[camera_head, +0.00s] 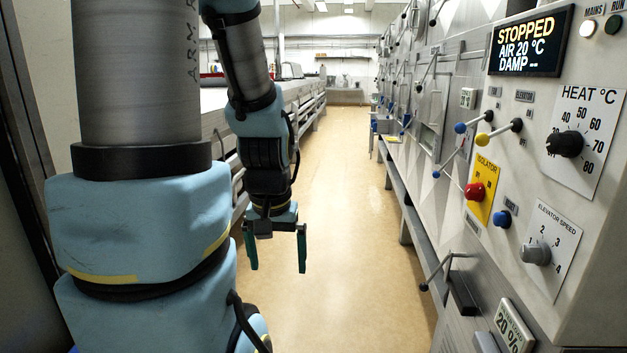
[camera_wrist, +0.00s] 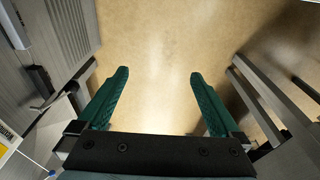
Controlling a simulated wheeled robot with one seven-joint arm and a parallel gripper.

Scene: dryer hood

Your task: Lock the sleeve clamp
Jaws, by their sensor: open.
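My gripper (camera_head: 277,262) hangs over the aisle, its two green fingers pointing down. It is open with nothing between the fingers, and in the wrist view (camera_wrist: 158,78) only bare floor shows between them. It is clear of the machine front on the right. No label reading sleeve clamp can be made out. A short metal lever with a dark knob (camera_head: 436,275) juts from the lower machine front. Several other rods and levers stand on the panels farther back, too small to tell apart. My gripper touches none of them.
The control panel (camera_head: 596,187) at right reads STOPPED, AIR 20 °C, DAMP. It carries a red isolator knob (camera_head: 475,191), blue and yellow ball levers and dials. A long bench (camera_head: 305,92) runs along the left. The tan floor (camera_head: 345,190) between is clear.

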